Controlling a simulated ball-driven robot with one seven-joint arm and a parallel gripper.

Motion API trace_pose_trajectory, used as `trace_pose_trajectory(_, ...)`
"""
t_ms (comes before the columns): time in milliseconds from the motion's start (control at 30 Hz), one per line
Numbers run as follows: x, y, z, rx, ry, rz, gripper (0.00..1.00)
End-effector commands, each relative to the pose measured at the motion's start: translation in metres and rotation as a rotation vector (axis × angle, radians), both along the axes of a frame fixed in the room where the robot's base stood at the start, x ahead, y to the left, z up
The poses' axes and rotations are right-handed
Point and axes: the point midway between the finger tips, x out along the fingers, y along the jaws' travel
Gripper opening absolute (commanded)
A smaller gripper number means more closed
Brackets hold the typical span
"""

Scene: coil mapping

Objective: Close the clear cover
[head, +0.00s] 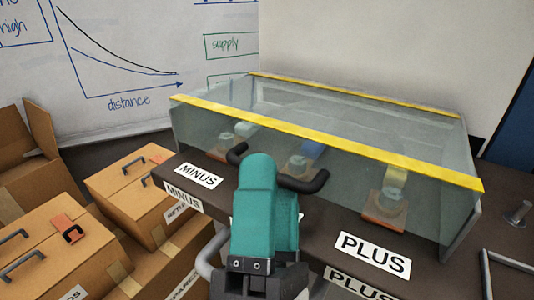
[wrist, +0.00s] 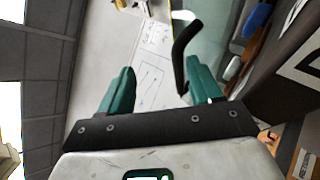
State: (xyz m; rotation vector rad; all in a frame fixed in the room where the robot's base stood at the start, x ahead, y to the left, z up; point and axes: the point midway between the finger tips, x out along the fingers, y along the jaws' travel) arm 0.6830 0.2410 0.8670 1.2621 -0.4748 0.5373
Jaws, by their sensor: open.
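The clear cover (head: 330,135) is a see-through box with yellow strips along its front and back top edges. It stands over several terminals on the dark bench; I cannot tell whether its lower edge touches the bench. A black bar handle (head: 312,184) shows at its front, its middle hidden behind my gripper. My gripper (head: 262,160) has teal fingers and is in front of the cover, at the handle. In the wrist view, my gripper (wrist: 160,78) is open, with the black handle (wrist: 181,52) between the fingers, nearer the right one. Contact is unclear.
The dark bench (head: 330,222) carries MINUS and PLUS labels (head: 373,254). Several cardboard boxes (head: 60,235) are stacked at the left. A whiteboard (head: 140,50) stands behind. A metal post (head: 517,212) and a metal rail (head: 510,262) are at the right.

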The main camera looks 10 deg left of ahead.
Motion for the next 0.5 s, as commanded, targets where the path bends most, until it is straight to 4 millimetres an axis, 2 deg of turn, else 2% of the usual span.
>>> trace_pose_trajectory(33, -0.011, 0.000, -0.014, -0.005, 0.003, 0.006, 0.23)
trace_pose_trajectory(200, -0.030, -0.003, -0.028, -0.005, 0.001, 0.009, 0.23)
trace_pose_trajectory(500, -0.041, -0.004, -0.032, -0.006, -0.002, 0.009, 0.23)
